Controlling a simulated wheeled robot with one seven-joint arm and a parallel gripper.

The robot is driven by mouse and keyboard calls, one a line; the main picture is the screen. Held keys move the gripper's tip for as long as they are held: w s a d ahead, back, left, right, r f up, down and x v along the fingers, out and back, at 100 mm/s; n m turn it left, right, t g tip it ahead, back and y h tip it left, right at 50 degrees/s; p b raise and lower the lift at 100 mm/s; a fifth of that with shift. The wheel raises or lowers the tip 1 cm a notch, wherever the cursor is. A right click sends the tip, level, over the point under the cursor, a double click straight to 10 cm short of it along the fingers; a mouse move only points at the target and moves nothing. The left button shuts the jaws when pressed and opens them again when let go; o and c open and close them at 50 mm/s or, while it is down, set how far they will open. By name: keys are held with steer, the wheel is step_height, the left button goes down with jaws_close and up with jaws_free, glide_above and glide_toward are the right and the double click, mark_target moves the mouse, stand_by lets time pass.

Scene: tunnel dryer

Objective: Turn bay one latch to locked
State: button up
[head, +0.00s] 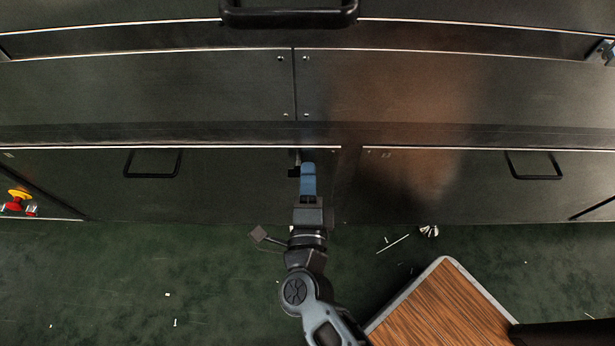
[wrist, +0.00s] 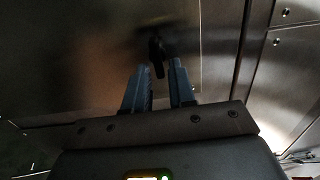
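The dark latch (head: 295,172) sits near the upper right corner of the left lower door (head: 230,190) in the head view. My gripper (head: 308,166) has blue fingers and is at the latch, partly covering it. In the wrist view the latch's short black lever (wrist: 157,56) shows at the tips of my gripper (wrist: 160,72), between the two fingers. The fingers are apart with a visible gap. I cannot tell whether either finger touches the lever. The lever's far end and pivot are dark and hard to make out.
Black bar handles are on the left lower door (head: 152,176) and the right lower door (head: 534,178). A red and yellow emergency button (head: 17,200) is at the far left. A wood-topped table (head: 440,310) stands at the lower right. Small litter lies on the green floor (head: 130,290).

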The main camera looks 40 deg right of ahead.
steer(key=shift+o, duration=0.8)
steer(key=p+v, duration=0.1)
steer(key=v, duration=0.6)
steer(key=shift+s+a, duration=0.25)
steer(key=shift+s, duration=0.1)
steer(key=shift+d, duration=0.1)
